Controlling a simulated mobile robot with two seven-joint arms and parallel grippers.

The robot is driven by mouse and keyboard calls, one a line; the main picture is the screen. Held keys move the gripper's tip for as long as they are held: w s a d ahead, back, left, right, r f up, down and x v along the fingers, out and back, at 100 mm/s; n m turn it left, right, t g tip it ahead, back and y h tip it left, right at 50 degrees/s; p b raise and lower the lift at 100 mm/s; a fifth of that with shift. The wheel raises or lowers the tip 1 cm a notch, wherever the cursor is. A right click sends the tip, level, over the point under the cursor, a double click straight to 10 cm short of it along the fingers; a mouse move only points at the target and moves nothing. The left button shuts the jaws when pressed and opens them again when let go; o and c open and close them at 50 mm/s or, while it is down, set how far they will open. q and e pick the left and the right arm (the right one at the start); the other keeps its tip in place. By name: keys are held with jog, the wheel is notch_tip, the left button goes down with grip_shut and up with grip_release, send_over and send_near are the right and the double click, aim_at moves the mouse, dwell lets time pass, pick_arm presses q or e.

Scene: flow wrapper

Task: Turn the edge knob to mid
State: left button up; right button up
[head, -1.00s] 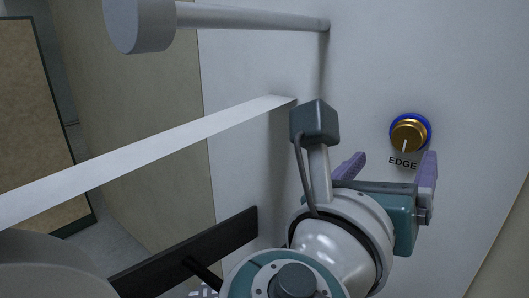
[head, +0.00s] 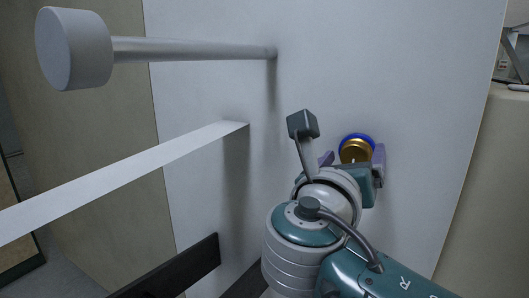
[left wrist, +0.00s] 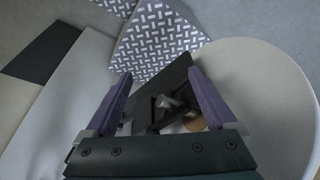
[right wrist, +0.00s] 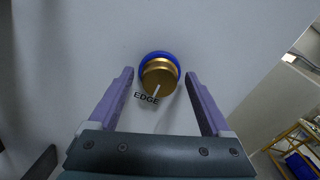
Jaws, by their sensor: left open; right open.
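The edge knob (head: 355,150) is brass with a blue ring behind it, on the white panel. In the right wrist view the edge knob (right wrist: 160,78) shows a white pointer line toward the bottom, beside the printed word EDGE. My right gripper (head: 352,158) is open in front of the knob. In the right wrist view its purple fingers (right wrist: 160,82) stand on either side of the knob, apart from it. My left gripper (left wrist: 160,85) is open and empty, away from the panel; it is not seen in the head view.
A grey roller bar (head: 190,48) and a pale flat strip (head: 130,170) stick out from the panel, left of the knob. A dark bar (head: 175,270) lies lower left. A patterned surface (left wrist: 160,40) and a round pale disc (left wrist: 260,90) show near my left gripper.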

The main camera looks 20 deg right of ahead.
grip_shut()
dwell(0.5)
jog(key=shift+m, duration=0.4)
jog(key=m, duration=0.3)
jog(key=shift+s, duration=0.1)
jog(key=m+b, duration=0.1)
jog(key=m, duration=0.3)
jog(key=shift+d+f+m, duration=0.1)
jog(key=shift+m, duration=0.2)
jog(key=m+b, duration=0.2)
jog(key=m, duration=0.2)
jog(key=shift+s+f+m, duration=0.1)
jog(key=shift+s+m, duration=0.05)
jog(key=shift+m, duration=0.15)
jog(key=m+b, duration=0.3)
jog(key=m, duration=0.1)
jog(key=shift+m, duration=0.4)
